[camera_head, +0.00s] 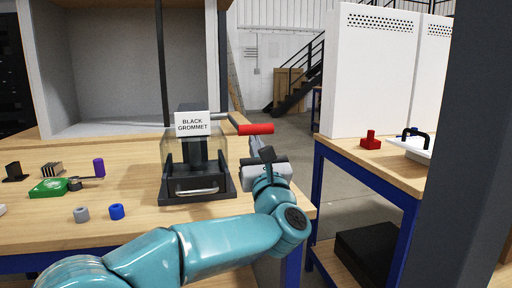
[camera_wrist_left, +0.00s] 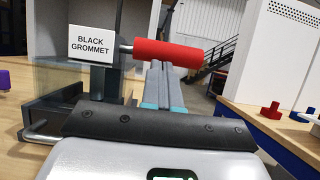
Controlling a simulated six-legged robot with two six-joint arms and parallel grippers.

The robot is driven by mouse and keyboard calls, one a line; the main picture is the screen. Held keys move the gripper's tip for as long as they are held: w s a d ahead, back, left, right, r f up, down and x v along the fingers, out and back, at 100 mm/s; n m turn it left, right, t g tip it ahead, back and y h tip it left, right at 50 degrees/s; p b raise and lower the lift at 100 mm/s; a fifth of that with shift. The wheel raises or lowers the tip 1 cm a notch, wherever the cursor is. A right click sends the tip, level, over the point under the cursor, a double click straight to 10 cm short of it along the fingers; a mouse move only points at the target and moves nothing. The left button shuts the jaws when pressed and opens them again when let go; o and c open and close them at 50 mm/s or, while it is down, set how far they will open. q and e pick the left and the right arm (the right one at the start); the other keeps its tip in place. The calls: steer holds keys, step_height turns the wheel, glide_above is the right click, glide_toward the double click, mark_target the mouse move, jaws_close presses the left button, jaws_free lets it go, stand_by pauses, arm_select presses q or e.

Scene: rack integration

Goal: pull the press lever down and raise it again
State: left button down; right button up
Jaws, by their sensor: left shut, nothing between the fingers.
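The press (camera_head: 197,165) is a dark frame with a clear guard, a front drawer handle and a white sign reading "BLACK GROMMET" (camera_head: 193,123); it stands at the table's right end. Its lever is a grey rod ending in a red grip (camera_head: 256,129), which sticks out to the right at about the sign's height. The red grip also shows in the left wrist view (camera_wrist_left: 168,53). My left gripper (camera_head: 266,153) is shut and empty, just below the red grip. In the left wrist view the grip overlaps the tips of its fingers (camera_wrist_left: 163,75); I cannot tell whether they touch. My right gripper is not in view.
A green block (camera_head: 48,187), a purple cylinder (camera_head: 99,168), a grey ring (camera_head: 81,214) and a blue ring (camera_head: 116,211) lie left of the press. A second table with a red part (camera_head: 370,141) stands right, across a floor gap. A dark post crosses the far right.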

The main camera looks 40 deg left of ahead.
arm_select(q)
steer(key=w+a+r+g+h+p, duration=0.2)
steer(key=r+p, duration=0.5)
steer(key=p, duration=0.4)
steer(key=w+a+r+g+h+p, duration=0.2)
steer(key=r+p, duration=0.5)
steer(key=p, duration=0.4)
steer(key=w+a+r+g+h+p, duration=0.1)
steer(key=w+a+r+h+p, duration=0.1)
steer(key=r+p, duration=0.5)
steer(key=shift+a+r+g+h+p, duration=0.4)
steer(key=shift+a+p, duration=0.15)
steer(key=shift+p, duration=2.05)
steer(key=shift+f, duration=0.15)
